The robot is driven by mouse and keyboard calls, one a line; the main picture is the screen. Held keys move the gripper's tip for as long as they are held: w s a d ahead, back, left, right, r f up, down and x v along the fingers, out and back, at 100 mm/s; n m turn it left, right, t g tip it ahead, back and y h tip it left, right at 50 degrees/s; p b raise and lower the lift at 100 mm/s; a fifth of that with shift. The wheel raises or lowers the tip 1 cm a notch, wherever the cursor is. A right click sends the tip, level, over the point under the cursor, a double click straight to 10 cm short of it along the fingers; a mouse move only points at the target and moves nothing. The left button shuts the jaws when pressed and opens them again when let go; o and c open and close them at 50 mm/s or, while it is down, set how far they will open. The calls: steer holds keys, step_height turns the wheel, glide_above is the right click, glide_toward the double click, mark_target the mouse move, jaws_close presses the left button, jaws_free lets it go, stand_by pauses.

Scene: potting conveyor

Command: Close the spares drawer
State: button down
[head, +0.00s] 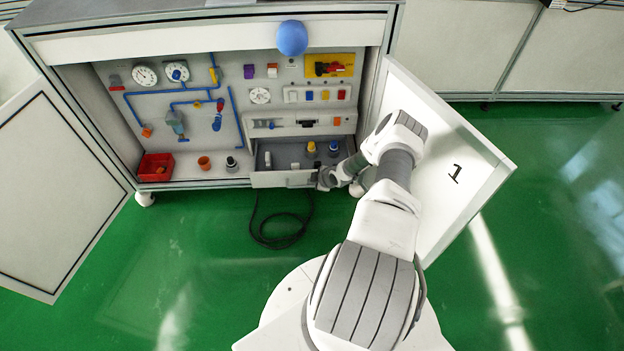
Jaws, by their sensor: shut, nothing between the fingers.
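The spares drawer (280,180) is a grey-white drawer low in the cabinet, right of its middle, and it stands pulled out. Several small parts show in it, among them a yellow-topped one (311,149) and a blue-and-white one (333,148). My gripper (322,181) is at the right end of the drawer front, low down. It is small in the picture and partly merged with my wrist; its fingers are shut and empty. I cannot tell whether it touches the drawer front.
Both cabinet doors stand open: the left one (55,190), and the right one (455,190), marked 1, close beside my arm. A red bin (156,166) and an orange cup (204,162) stand left of the drawer. A black cable (283,243) lies on the green floor below.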

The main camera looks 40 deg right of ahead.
mark_target(307, 175)
steer(key=shift+w+d+r+b, duration=0.1)
steer(key=shift+w+d+b, duration=0.35)
steer(key=shift+w, duration=0.2)
steer(key=shift+w+d+r+b, duration=0.1)
steer(key=shift+w+d+b, duration=0.35)
steer(key=shift+w, duration=0.15)
steer(key=shift+w, duration=0.1)
